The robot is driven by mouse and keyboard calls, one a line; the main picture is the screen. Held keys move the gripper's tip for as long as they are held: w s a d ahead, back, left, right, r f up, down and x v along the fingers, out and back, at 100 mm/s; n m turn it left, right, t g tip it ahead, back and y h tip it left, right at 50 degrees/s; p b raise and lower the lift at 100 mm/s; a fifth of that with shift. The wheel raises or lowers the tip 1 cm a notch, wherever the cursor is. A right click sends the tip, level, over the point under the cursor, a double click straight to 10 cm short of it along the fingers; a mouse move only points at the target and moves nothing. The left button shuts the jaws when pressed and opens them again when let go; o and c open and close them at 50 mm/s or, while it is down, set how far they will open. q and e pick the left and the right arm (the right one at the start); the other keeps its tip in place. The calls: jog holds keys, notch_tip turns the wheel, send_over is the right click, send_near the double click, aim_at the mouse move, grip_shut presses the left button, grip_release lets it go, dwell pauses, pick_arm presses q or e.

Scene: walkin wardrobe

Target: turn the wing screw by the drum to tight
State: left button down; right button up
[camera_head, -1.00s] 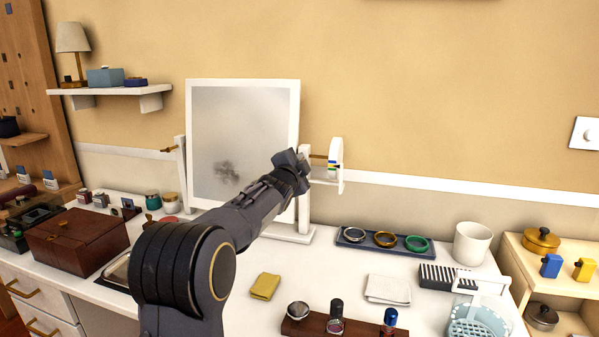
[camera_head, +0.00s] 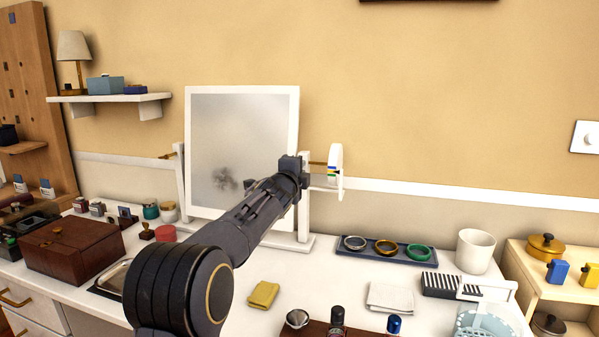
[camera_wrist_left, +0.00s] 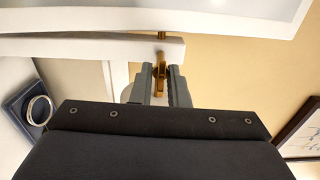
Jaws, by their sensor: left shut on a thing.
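The mirror (camera_head: 240,130) stands in a white frame between two white posts. The brass wing screw (camera_wrist_left: 160,72) shows at the mirror's post in the left wrist view. My left gripper (camera_wrist_left: 164,82) is shut on it, with a finger on each side. In the head view, my left gripper (camera_head: 303,170) is at the right post, and its wrist hides most of the screw. The white drum (camera_head: 335,172), with coloured marks on its face, is just right of the gripper. My right gripper is out of view.
A second brass screw (camera_head: 168,156) is at the left post. A tray of bracelets (camera_head: 345,252), a yellow cloth (camera_head: 263,295), a white cup (camera_head: 474,250) and a brown box (camera_head: 70,252) stand on the table. The wall space above the drum is clear.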

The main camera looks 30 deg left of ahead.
pick_arm(q)
jog(key=c, duration=1.6)
grip_release()
jog(key=b+v, duration=0.5)
jog(key=v, duration=0.2)
jog(key=shift+s, duration=0.4)
jog(key=shift+d+f, duration=0.1)
